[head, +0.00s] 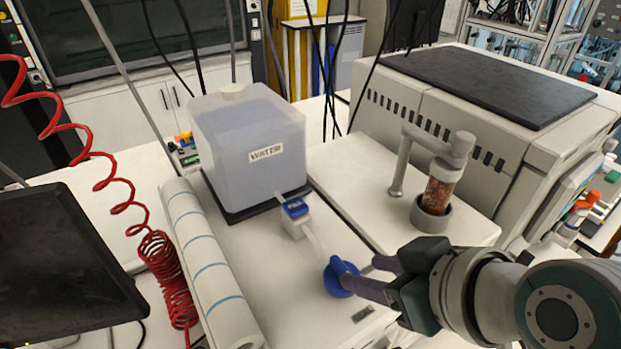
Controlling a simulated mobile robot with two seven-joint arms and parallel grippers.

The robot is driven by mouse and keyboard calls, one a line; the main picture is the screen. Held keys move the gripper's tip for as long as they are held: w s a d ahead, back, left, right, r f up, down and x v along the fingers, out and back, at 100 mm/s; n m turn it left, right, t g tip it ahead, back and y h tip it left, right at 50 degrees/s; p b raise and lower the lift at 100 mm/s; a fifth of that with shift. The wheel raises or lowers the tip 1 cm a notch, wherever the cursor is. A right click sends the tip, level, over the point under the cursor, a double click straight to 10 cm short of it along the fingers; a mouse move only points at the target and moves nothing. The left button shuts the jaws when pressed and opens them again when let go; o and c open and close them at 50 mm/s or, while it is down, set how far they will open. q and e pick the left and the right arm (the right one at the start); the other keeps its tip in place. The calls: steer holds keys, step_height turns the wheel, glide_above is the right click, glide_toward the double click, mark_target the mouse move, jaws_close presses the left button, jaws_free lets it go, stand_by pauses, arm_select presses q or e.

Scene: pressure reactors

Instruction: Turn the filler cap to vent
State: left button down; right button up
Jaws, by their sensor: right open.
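A translucent bluish-white tank (248,150) with a label on its front stands on a dark tray (238,214) on the bench. A white spigot with a blue top (295,207) comes out of the tank's front. A blue winged knob (333,280) is low on the bench in front of the spigot. My right gripper (359,273) comes in from the lower right, open, with its fingertips at the blue knob. One finger overlaps the knob in view; contact cannot be told. My left gripper is not in view.
A white paper roll (208,262) and a red coiled hose (163,250) lie to the left. A dark monitor (55,265) is at the lower left. A grinder-like device (438,184) and a large white instrument (470,110) stand to the right. Cables hang behind the tank.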

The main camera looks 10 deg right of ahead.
mark_target(343, 267)
steer(key=shift+x, duration=2.8)
steer(key=shift+c, duration=0.4)
jaws_close()
